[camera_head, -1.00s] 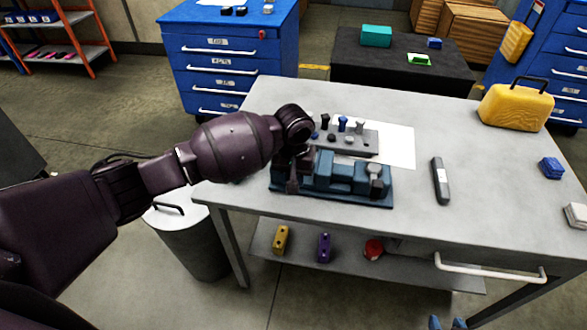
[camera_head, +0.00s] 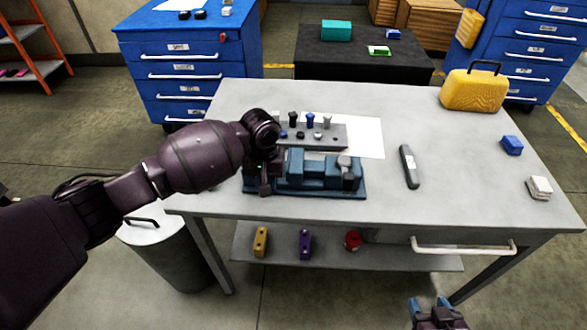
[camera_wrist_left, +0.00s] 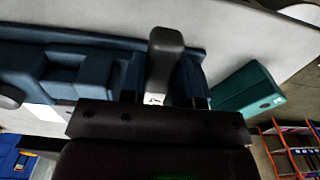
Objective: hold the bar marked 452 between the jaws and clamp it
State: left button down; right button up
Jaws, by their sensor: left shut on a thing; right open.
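The blue vise (camera_head: 319,190) stands on the table's left part, its block-like jaws in the middle. My left gripper (camera_head: 265,182) is at the vise's left end. In the left wrist view its blue fingers (camera_wrist_left: 160,80) are shut on a grey bar-like piece (camera_wrist_left: 166,42) with a small white label. The label's marking is too blurred to read. A dark grey bar (camera_head: 407,154) with a white label lies on the table right of the vise; its number is too small to read. My right gripper (camera_head: 432,304) is open and empty, low in front of the table.
A grey rack (camera_head: 335,136) with several pegs stands behind the vise, by a white sheet (camera_head: 368,140). A yellow case (camera_head: 472,92), a blue block (camera_head: 512,145) and a white block (camera_head: 539,187) stand at right. A teal block (camera_wrist_left: 250,92) shows in the left wrist view.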

jog(key=w+a+r+n+y, duration=0.1)
jog(key=w+a+r+n, duration=0.35)
jog(key=w, duration=0.55)
jog(key=w+a+r+n+y, duration=0.2)
jog(key=w+a+r+n, duration=0.3)
jog(key=w, duration=0.4)
jog(key=w+a+r+n+y, duration=0.1)
jog(key=w+a+r+n, duration=0.2)
jog(key=w+r+n, duration=0.5)
jog(key=r+n+g+h, duration=0.2)
jog(key=n+g+h, duration=0.1)
jog(key=n+g, duration=0.65)
send_over(349, 176)
jog(key=w+a, duration=0.1)
jog(key=shift+f+m+g, duration=0.15)
jog(key=shift+m+g, duration=0.5)
jog(key=shift+m, duration=0.15)
jog(key=shift+s+d+n+g+h, duration=0.3)
jog(key=shift+d, duration=0.1)
jog(key=shift+s+d+f, duration=0.1)
jog(key=shift+f, duration=3.3)
